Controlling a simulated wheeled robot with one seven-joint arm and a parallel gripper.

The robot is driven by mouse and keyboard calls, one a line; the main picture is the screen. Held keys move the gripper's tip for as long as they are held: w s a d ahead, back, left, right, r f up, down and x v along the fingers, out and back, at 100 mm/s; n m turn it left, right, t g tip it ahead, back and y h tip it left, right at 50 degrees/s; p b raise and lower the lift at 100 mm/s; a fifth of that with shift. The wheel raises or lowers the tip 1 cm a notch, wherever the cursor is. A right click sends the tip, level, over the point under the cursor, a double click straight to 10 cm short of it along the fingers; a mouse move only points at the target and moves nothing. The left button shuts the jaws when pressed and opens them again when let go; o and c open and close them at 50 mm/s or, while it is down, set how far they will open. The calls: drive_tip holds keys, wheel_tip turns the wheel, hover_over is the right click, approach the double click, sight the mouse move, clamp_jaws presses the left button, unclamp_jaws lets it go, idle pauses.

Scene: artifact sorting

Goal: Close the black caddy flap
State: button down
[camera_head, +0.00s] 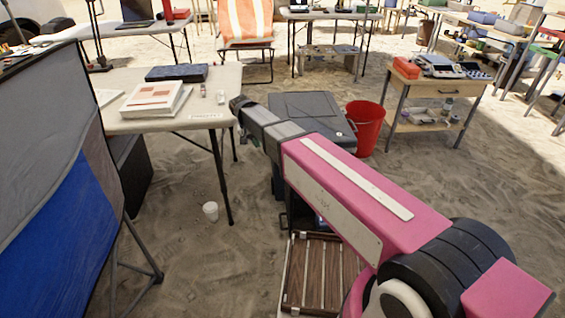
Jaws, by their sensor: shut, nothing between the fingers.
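A large black box, which looks like the black caddy (318,108), stands on the sand right of the white table. Its broad panelled top, which looks like the flap, lies roughly level. My arm crosses in front of it and hides its front and lower left, so I cannot tell whether the flap is fully down. My gripper (239,103) is the small dark end of my arm, by the white table's right corner and left of the box. It is shut and holds nothing. Its fingers are too small to make out.
The white table (225,82) holds a flat dark case (177,72) and a white binder (155,100). A red bucket (366,125) stands close right of the black box. A blue-grey screen (60,190) stands left.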

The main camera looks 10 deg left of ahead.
drive_tip(key=w+d+f, duration=0.1)
drive_tip(key=d+f, duration=0.5)
drive_tip(key=f, duration=0.4)
drive_tip(key=shift+w+d+f, duration=0.15)
drive_tip(key=shift+w+d, duration=0.05)
drive_tip(key=shift+d, duration=0.05)
idle(0.3)
